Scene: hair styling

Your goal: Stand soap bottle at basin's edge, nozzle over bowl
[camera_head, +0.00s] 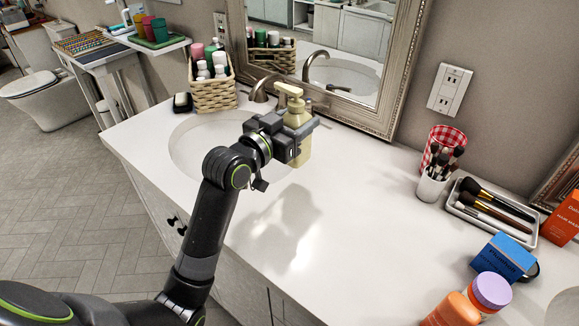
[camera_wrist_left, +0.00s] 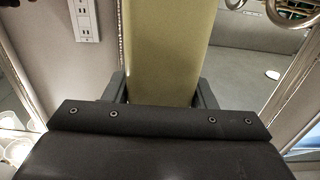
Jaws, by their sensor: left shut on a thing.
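The soap bottle (camera_head: 304,146) is pale yellow with a pump top, and it is upright in my left gripper (camera_head: 303,127). The gripper is shut on its body. The nozzle (camera_head: 288,89) points left, toward the faucet side. The bottle is at the right edge of the white basin (camera_head: 180,150). I cannot tell if its base touches the counter, since the arm hides part of it. In the left wrist view the bottle (camera_wrist_left: 165,50) fills the space between the fingers (camera_wrist_left: 160,92). My right gripper is not in view.
A faucet (camera_head: 262,90) stands behind the basin, with a wicker basket (camera_head: 213,95) of bottles to its left. A cup of brushes (camera_head: 431,187), a brush tray (camera_head: 490,225) and a blue box (camera_head: 503,259) are at the right. The middle of the counter (camera_head: 350,220) is clear.

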